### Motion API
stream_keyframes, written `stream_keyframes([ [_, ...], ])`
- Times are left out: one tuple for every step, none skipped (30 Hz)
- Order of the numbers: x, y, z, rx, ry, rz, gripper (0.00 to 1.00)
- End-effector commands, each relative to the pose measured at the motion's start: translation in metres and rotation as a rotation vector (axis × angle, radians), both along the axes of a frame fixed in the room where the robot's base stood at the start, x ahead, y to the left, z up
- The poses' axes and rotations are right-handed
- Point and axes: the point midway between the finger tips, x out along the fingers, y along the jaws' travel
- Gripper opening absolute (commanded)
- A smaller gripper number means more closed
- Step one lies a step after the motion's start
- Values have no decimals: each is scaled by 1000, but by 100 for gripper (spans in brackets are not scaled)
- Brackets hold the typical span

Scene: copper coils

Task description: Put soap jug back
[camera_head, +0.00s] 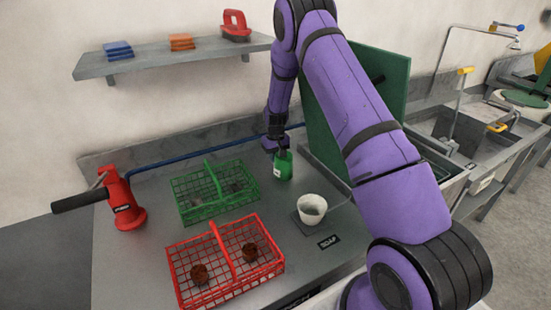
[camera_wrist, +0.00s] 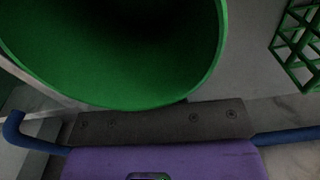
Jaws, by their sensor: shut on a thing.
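The green soap jug (camera_head: 283,168), with a small pale label, is upright behind the white cup and right of the green basket. My gripper (camera_head: 280,150) is shut on the jug at its upper part. I cannot tell whether its bottom touches the bench. In the wrist view the jug (camera_wrist: 120,95) fills the upper left, large and close, with its dark inside showing; the fingertips are hidden there. A dark plate marked SOAP (camera_head: 328,242) lies at the bench's front, in front of the cup.
A white cup (camera_head: 312,205) stands on a dark square right of the baskets. A green basket (camera_head: 186,206) and a red basket (camera_head: 226,223) with brown coils stand left. A red clamp-like tool (camera_head: 122,205) is far left. A green panel (camera_head: 395,75) rises at right.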

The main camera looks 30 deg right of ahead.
Motion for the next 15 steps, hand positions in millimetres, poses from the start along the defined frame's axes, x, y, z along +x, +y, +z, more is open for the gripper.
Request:
stream_keyframes([
  [0, 0, -3, 0, 0, 0, 0],
  [0, 0, -4, 0, 0, 0, 0],
  [0, 0, -4, 0, -1, 0, 0],
  [0, 0, -4, 0, -1, 0, 0],
  [0, 0, -4, 0, -1, 0, 0],
  [0, 0, -4, 0, -1, 0, 0],
  [0, 0, -4, 0, -1, 0, 0],
  [0, 0, -4, 0, -1, 0, 0],
  [0, 0, -4, 0, -1, 0, 0],
  [0, 0, -5, 0, 0, 0, 0],
  [0, 0, -5, 0, 0, 0, 0],
  [0, 0, -6, 0, 0, 0, 0],
  [0, 0, -6, 0, 0, 1, 16],
  [0, 0, -6, 0, -1, 0, 23],
  [0, 0, -6, 0, -1, 0, 32],
])
